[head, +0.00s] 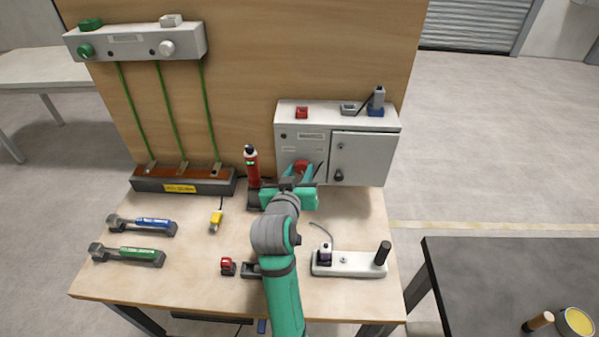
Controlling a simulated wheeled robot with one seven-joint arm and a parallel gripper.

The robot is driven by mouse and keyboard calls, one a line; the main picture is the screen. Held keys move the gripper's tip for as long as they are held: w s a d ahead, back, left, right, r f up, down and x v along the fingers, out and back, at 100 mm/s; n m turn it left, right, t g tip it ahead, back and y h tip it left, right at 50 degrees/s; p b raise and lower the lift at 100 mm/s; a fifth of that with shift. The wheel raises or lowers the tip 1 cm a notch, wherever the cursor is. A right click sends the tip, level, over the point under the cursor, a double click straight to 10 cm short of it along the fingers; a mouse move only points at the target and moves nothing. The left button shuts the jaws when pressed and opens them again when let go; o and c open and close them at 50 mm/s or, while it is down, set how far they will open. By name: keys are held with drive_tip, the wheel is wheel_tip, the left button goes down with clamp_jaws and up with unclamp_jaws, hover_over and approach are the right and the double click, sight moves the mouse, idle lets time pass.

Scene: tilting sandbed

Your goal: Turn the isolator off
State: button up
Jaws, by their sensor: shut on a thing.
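A grey electrical box (364,160) stands at the back right of the wooden bench, against the wooden backboard. On its lower left front is a red isolator handle (301,166), partly covered by my gripper. My gripper (298,176) reaches up to the box front, and its green fingers are shut on the red handle. The exact turn position of the handle is hard to tell, as my gripper and wrist hide much of it.
A red bottle-like tool (252,168) stands upright just left of my gripper. A white base with a black post (350,263), a small red padlock-like piece (228,266), a yellow item (216,219) and two torque-wrench-like tools (143,225) lie on the bench.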

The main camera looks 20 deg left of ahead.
drive_tip(key=o, duration=1)
drive_tip(key=shift+s, duration=0.1)
drive_tip(key=v, duration=1)
drive_tip(key=shift+s+d+r, duration=0.1)
drive_tip(key=shift+s, duration=0.2)
drive_tip(key=shift+o, duration=0.2)
